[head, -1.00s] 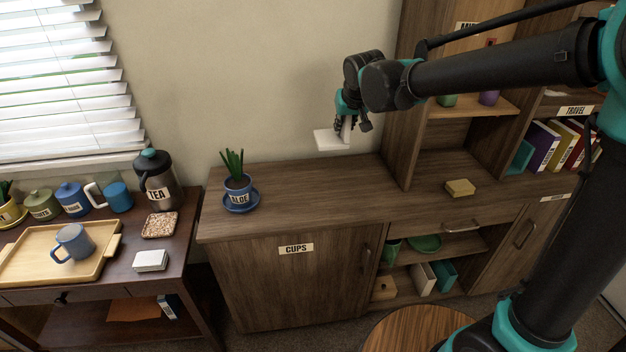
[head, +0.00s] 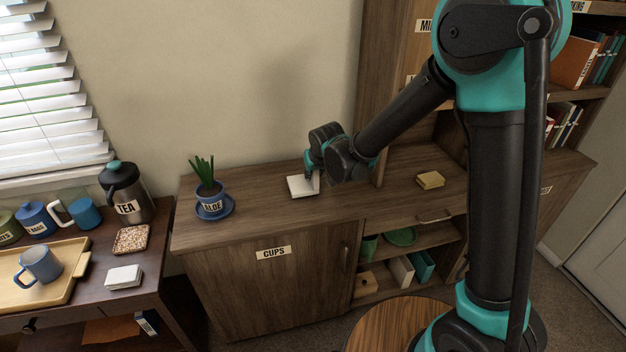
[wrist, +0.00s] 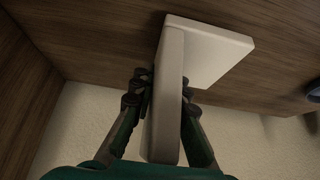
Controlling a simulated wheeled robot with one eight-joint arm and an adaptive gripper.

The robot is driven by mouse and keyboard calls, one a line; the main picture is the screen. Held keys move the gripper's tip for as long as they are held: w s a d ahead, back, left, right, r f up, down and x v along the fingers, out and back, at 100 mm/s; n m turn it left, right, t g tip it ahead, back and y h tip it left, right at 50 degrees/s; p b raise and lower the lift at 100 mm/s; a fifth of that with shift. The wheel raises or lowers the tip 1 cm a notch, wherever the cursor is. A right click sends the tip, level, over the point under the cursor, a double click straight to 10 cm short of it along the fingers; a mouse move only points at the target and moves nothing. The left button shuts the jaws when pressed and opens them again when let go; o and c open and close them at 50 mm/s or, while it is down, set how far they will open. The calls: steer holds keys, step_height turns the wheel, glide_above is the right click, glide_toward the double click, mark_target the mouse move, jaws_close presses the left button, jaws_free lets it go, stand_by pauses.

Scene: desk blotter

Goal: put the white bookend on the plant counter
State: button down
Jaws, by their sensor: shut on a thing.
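The white bookend (head: 300,187) is at the counter top (head: 255,218) that bears the aloe pot (head: 210,196). Its flat base lies low at the wood, to the right of the pot; I cannot tell whether it touches. My gripper (head: 314,172) is shut on the bookend's upright plate. In the wrist view my gripper (wrist: 165,88) has a finger on each side of the upright plate (wrist: 168,75), and the base (wrist: 212,52) extends against the wood surface.
A tan block (head: 430,180) lies on the counter to the right, past the shelf's side panel. The aloe pot stands on a blue saucer (head: 229,210) at the left. A dark table with a tray (head: 78,283), a tea jug (head: 125,195) and cups is further left. Counter around the bookend is clear.

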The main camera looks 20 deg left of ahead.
steer(key=shift+f, duration=1.05)
steer(key=c, duration=1.5)
jaws_free()
steer(key=shift+f, duration=0.1)
steer(key=v, duration=1.2)
steer(key=shift+d, duration=0.15)
